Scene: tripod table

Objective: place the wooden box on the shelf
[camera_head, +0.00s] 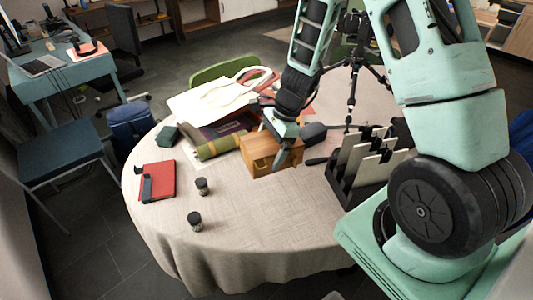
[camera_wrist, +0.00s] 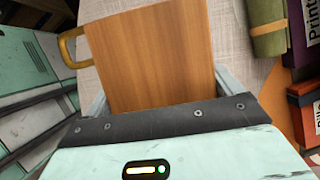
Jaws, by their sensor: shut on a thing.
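The wooden box (camera_head: 258,150) is orange-brown and stands at the middle of the round table, upright; I cannot tell whether it touches the cloth. My gripper (camera_head: 283,148) comes down over it from above, with a finger against its near side. In the wrist view the box (camera_wrist: 150,50) fills the space between the two fingers of my gripper (camera_wrist: 163,92), which is shut on it. A brass handle (camera_wrist: 70,46) sticks out at its left side. A wooden shelf unit (camera_head: 197,14) stands against the back wall; the task's shelf cannot be told for sure.
The round table (camera_head: 245,225) holds a green roll (camera_head: 220,146), books, a red notebook (camera_head: 160,180), two small jars (camera_head: 202,186) and a black rack (camera_head: 345,185) close right of the box. A tripod (camera_head: 352,95) stands behind.

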